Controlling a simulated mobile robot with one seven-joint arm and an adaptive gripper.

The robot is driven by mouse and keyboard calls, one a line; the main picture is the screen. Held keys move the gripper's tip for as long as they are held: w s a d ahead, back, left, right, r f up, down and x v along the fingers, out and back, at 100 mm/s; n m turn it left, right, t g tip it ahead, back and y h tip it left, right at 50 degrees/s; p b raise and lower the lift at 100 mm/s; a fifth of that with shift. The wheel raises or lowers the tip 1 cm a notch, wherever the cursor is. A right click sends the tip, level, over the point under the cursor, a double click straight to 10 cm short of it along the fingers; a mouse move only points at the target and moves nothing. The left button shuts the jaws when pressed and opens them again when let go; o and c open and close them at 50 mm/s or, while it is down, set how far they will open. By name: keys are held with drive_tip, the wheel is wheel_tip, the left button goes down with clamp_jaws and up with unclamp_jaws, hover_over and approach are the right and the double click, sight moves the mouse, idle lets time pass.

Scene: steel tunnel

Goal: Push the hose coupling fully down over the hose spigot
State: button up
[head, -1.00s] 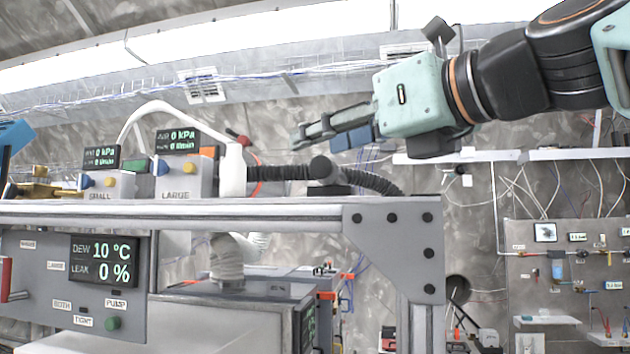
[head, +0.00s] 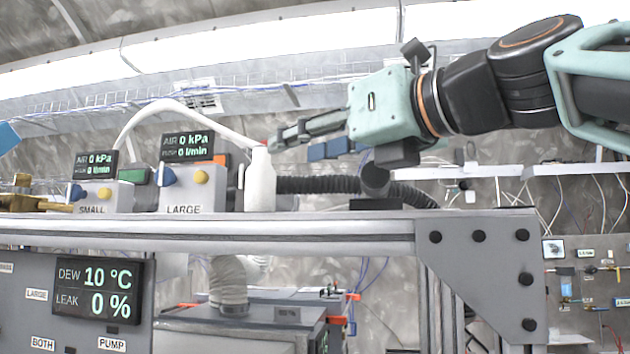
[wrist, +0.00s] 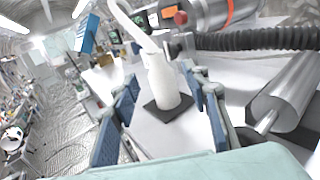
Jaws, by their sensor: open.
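The hose coupling (head: 260,182) is a white bottle-shaped sleeve standing upright at the right of the LARGE unit. A white hose (head: 190,108) arcs from the left to its top. In the wrist view the coupling (wrist: 163,85) stands over a dark square plate (wrist: 168,109). The hose spigot is hidden, apparently inside it, so how far down the coupling sits cannot be told. My gripper (head: 274,140) is open and empty, its fingertips by the coupling's top in the head view. In the wrist view my gripper (wrist: 160,80) has one finger on each side of the coupling.
A black corrugated hose (head: 325,185) runs behind the coupling to a dark post (head: 375,182). Units with displays (head: 187,146) stand left. The bench frame (head: 340,235) runs below; its panel reads LEAK 0 %.

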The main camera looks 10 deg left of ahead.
sight(267, 158)
drive_tip(key=p+x, duration=0.1)
drive_tip(key=x, duration=0.8)
drive_tip(key=shift+a+f, duration=0.1)
drive_tip(key=shift+a, duration=0.2)
drive_tip(key=shift+s, duration=0.1)
clamp_jaws()
